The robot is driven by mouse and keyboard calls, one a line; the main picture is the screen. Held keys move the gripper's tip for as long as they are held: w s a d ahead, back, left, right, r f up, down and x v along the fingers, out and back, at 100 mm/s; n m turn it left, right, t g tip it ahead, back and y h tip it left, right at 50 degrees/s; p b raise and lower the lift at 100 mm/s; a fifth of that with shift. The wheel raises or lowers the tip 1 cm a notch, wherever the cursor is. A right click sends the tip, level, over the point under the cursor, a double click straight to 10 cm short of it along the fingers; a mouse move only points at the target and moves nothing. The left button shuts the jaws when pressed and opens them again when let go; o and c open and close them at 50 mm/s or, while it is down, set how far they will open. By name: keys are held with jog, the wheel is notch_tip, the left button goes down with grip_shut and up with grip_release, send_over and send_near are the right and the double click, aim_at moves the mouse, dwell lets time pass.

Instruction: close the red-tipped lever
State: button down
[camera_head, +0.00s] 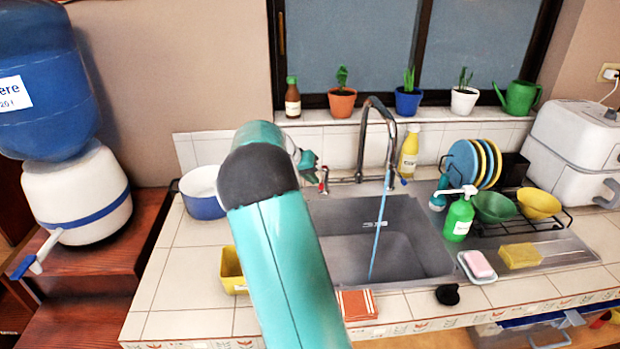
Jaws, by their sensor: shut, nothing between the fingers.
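The red-tipped lever (323,182) is at the left side of the faucet (364,130), at the back edge of the sink (420,222). A blue-tipped lever (402,180) is on the faucet's right side. A thin blue stream of water (378,235) runs from the spout into the sink. My gripper (312,177) is teal and shut, right next to the red-tipped lever on its left. Whether it touches the lever is unclear. My arm's large teal link hides the counter left of the sink and part of the wrist.
A white and blue pot (203,193) and a yellow container (232,270) stand left of my arm. A yellow bottle (409,152) stands behind the faucet's right side. A green soap bottle (459,218) and dish rack (520,220) are to the right. Potted plants line the sill.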

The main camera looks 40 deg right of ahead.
jog(key=shift+s+d+n+t, duration=0.25)
jog(key=shift+s+n, duration=0.1)
jog(key=shift+s, duration=0.2)
jog(key=shift+s+d+n+t, duration=0.2)
jog(key=shift+s+n, duration=0.15)
jog(key=shift+s, duration=0.15)
